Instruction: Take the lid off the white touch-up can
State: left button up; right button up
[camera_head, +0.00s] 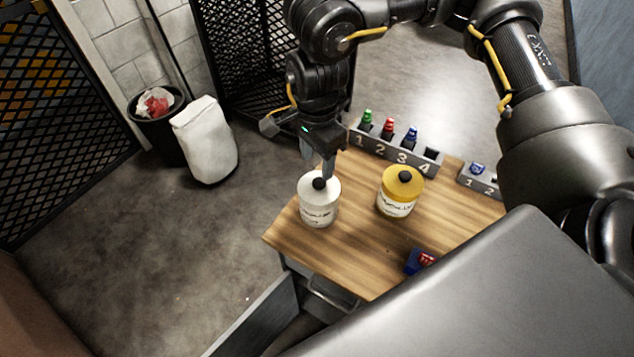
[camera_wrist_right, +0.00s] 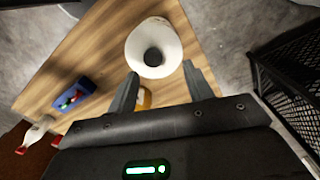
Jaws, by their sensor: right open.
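The white touch-up can (camera_head: 319,205) stands upright near the left corner of the wooden table (camera_head: 345,245). Its lid with a round black knob (camera_head: 320,183) is on top. My right gripper (camera_head: 323,172) is open, just above and behind the lid. In the right wrist view, the can's white lid (camera_wrist_right: 168,37) and black knob (camera_wrist_right: 153,57) show beyond the two spread fingertips (camera_wrist_right: 158,72); nothing is between the fingers' grip. My left gripper is not in view.
A yellow can (camera_head: 400,198) with a black knob stands to the right of the white can. A numbered rack (camera_head: 390,153) with several coloured bottles runs along the back edge. A smaller rack (camera_head: 478,182) is at the right. A blue container (camera_head: 416,261) with red items lies near the front.

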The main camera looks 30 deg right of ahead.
aim_at(319, 182)
jog(key=shift+s+d+f+p, duration=0.1)
jog(key=shift+s+f+p, duration=0.15)
jog(key=shift+s+p, duration=0.4)
jog(key=f, duration=0.2)
jog(key=f+p, duration=0.1)
jog(key=f, duration=0.1)
jog(key=shift+w+f, duration=0.1)
jog(key=shift+w, duration=0.15)
jog(key=shift+s, duration=0.2)
jog(key=shift+c, duration=0.5)
jog(key=c, duration=0.7)
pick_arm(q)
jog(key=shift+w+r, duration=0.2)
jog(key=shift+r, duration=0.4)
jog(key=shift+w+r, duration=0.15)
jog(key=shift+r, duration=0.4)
pick_arm(e)
jog(key=shift+c, duration=1.2)
